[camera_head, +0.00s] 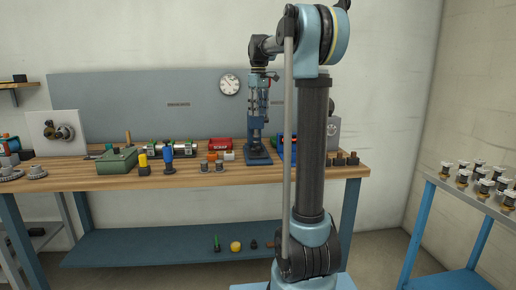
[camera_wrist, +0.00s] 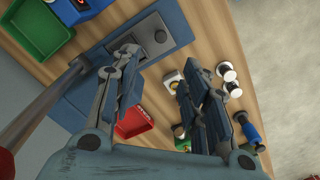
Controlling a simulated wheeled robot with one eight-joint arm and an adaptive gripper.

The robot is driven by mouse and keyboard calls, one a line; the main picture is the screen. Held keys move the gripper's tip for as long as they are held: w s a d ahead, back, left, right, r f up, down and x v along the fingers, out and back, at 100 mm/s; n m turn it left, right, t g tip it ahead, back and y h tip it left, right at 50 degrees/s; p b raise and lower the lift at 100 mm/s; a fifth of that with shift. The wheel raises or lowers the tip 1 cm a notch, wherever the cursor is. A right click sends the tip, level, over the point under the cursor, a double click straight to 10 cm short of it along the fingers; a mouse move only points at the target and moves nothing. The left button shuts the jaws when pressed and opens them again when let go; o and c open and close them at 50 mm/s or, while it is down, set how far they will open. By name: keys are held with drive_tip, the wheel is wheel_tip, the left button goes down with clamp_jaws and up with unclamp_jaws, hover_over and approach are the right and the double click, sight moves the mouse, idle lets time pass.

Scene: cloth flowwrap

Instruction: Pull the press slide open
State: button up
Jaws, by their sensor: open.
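The blue press (camera_head: 257,153) stands on the workbench, left of my arm's column in the head view. In the wrist view its blue base (camera_wrist: 70,113) lies under my left finger. In the head view my wrist overlaps the press, so the gripper is hard to make out.
A grey rod (camera_wrist: 42,103) runs beside the left finger. A red tray (camera_wrist: 134,122) and a green tray (camera_wrist: 38,25) lie close by. Small white-topped parts (camera_wrist: 227,72) sit near the right finger. A side table (camera_head: 475,205) with several parts stands at right.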

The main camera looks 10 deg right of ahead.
sight(257, 149)
wheel_tip(257, 149, down, 17)
drive_tip(key=shift+r, duration=0.1)
idle(0.5)
drive_tip(key=shift+s, duration=0.1)
clamp_jaws()
